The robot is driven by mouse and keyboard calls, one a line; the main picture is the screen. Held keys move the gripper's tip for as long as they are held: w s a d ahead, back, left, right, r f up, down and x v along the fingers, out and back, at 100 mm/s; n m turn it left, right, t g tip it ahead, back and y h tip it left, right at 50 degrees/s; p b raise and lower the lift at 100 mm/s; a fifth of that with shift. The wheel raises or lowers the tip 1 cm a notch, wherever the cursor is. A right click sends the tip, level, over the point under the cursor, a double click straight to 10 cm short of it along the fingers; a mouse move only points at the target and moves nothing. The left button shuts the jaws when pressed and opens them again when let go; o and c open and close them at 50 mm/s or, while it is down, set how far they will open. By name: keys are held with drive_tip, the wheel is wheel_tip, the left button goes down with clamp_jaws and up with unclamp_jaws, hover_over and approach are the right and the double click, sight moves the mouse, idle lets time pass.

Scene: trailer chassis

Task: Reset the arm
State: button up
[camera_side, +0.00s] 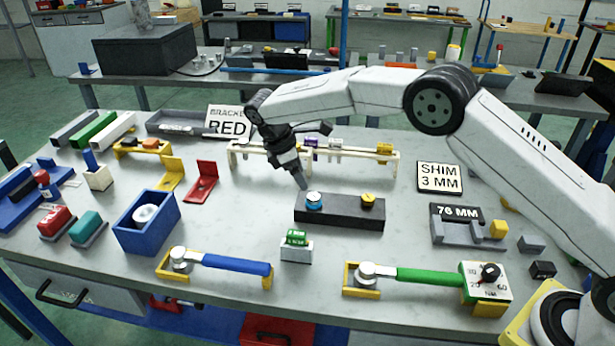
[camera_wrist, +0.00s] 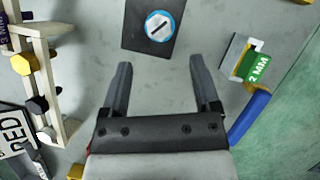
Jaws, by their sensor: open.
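My gripper (camera_side: 303,180) is in the air over the middle of the table, just above and left of the dark block (camera_side: 340,213) with a blue knob (camera_side: 314,200) and a yellow knob (camera_side: 367,200). In the wrist view my gripper (camera_wrist: 165,75) has its two fingers spread with nothing between them. The blue knob (camera_wrist: 160,26) shows ahead of the fingertips there, on the end of the dark block (camera_wrist: 132,38). My gripper does not appear to touch anything.
A cream rack (camera_side: 310,151) stands behind my gripper. The green 2 MM piece (camera_side: 297,237) sits in front of the block. A blue-handled tool (camera_side: 220,262) and a green-handled tool (camera_side: 420,275) lie in yellow holders at the front. A blue box (camera_side: 147,222) is at left.

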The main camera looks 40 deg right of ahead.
drive_tip(key=shift+s+d+r, duration=0.1)
idle(0.3)
drive_tip(key=s+d+m+t+y, duration=0.1)
drive_tip(key=s+d+m, duration=0.2)
drive_tip(key=s, duration=0.6)
drive_tip(key=s+d+m+t+y, duration=0.1)
drive_tip(key=s+d+m, duration=0.3)
drive_tip(key=s, duration=0.5)
drive_tip(key=s+d+m+t+y, duration=0.2)
drive_tip(key=s+m, duration=0.4)
drive_tip(key=s, duration=0.3)
drive_tip(key=shift+s+d+r+t, duration=0.3)
drive_tip(key=shift+s+d+r, duration=0.1)
drive_tip(key=shift+d, duration=0.25)
